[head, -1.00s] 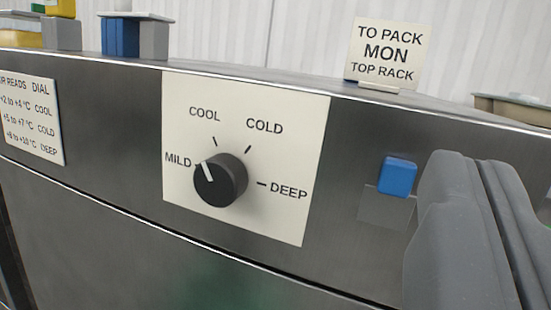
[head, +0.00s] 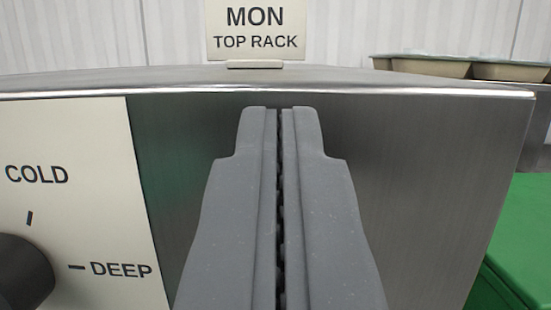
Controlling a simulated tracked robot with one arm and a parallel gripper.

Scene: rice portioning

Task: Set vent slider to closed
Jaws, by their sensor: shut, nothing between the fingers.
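My gripper (head: 279,115) is shut, with its two grey fingers side by side in the middle of the view, pointing at the steel front panel (head: 420,180). No vent slider shows now. The small blue block seen on the panel earlier is out of sight, probably behind my fingers. I cannot tell its position or whether my fingers touch it.
At the left is a cream dial plate (head: 85,190) with a black knob (head: 20,272). A sign (head: 262,30) stands on the top edge. Trays (head: 420,66) sit at the back right, and a green surface (head: 520,240) is below right.

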